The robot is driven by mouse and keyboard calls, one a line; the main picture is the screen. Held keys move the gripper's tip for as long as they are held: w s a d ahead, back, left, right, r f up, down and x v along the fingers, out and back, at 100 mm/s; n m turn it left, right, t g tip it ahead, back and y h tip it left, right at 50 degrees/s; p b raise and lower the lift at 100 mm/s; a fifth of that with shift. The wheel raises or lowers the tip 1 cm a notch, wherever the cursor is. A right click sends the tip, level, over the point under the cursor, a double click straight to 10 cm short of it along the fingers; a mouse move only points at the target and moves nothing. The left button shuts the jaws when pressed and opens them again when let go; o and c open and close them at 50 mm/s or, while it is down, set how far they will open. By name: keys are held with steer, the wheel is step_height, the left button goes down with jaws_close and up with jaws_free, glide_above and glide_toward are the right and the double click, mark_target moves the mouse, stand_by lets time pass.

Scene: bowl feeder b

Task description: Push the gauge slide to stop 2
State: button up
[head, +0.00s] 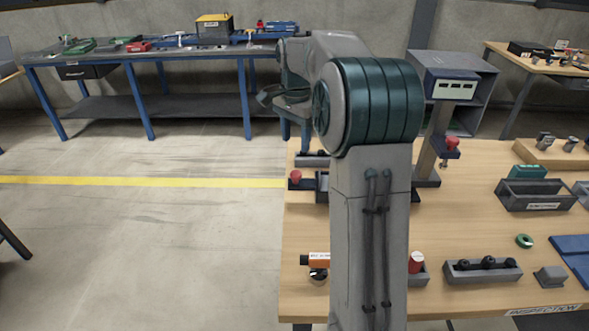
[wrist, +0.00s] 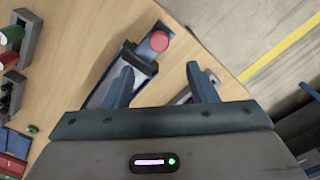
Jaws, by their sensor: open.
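A dark rail fixture with a red round knob, which looks like the gauge slide, lies near the bench's left edge. Its knob (head: 295,176) shows left of my arm in the head view, and a dark block (head: 322,190) beside it is partly hidden by my arm. In the wrist view the red knob (wrist: 158,42) is beyond my fingertips, with a grey-black block (wrist: 118,75) behind my left finger. My gripper (wrist: 160,72) is open and empty, its fingers spread. No stop marks are readable.
A column stand with a display (head: 452,87) and red knob (head: 452,143) stands right of my arm. An orange-labelled part (head: 318,259), a dark holder with black knobs (head: 483,270), a green ring (head: 524,241) and a dark bin (head: 535,196) are on the wooden bench (head: 455,215).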

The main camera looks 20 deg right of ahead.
mark_target(296, 173)
step_height(296, 173, down, 10)
steer(key=shift+f, duration=0.25)
jaws_close()
